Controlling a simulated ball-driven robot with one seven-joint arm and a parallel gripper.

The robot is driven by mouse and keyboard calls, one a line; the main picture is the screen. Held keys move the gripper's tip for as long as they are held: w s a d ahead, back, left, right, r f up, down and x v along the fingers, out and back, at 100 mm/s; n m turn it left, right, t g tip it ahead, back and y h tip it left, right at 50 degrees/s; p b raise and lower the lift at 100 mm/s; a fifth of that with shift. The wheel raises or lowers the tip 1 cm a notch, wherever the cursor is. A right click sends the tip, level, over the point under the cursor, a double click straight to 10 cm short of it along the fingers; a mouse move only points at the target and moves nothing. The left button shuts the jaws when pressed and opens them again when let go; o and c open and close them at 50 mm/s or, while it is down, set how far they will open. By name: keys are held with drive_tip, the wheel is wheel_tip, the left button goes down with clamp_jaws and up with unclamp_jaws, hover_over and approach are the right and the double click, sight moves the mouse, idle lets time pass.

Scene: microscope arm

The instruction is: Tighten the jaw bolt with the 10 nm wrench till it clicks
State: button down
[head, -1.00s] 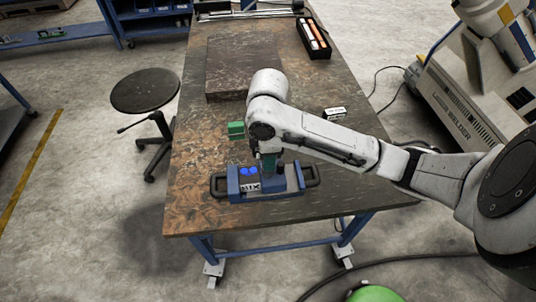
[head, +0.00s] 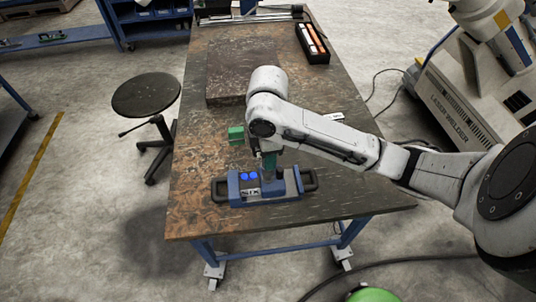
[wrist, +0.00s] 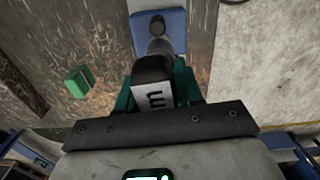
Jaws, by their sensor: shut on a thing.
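My gripper (head: 269,163) points down over the blue vise-like fixture (head: 238,201), which has a dark handle at each end. In the wrist view its teal fingers (wrist: 155,92) are shut on a black tool (wrist: 152,69) with a white label, seemingly the wrench. The label's print is only partly readable. A grey round shaft runs from the tool toward the blue fixture (wrist: 174,28). The jaw bolt cannot be made out, and I cannot tell whether the tool is seated on it.
A green block (head: 236,135) is on the worn table (head: 195,215) behind the fixture. A dark plate (head: 240,70) and a black tray (head: 314,42) with orange and white items lie farther back. A small white-labelled item (head: 336,116) is partly behind my arm. A stool (head: 146,93) stands left.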

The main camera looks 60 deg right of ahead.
drive_tip(key=shift+r+p, duration=1.05)
drive_tip(key=shift+r, duration=0.45)
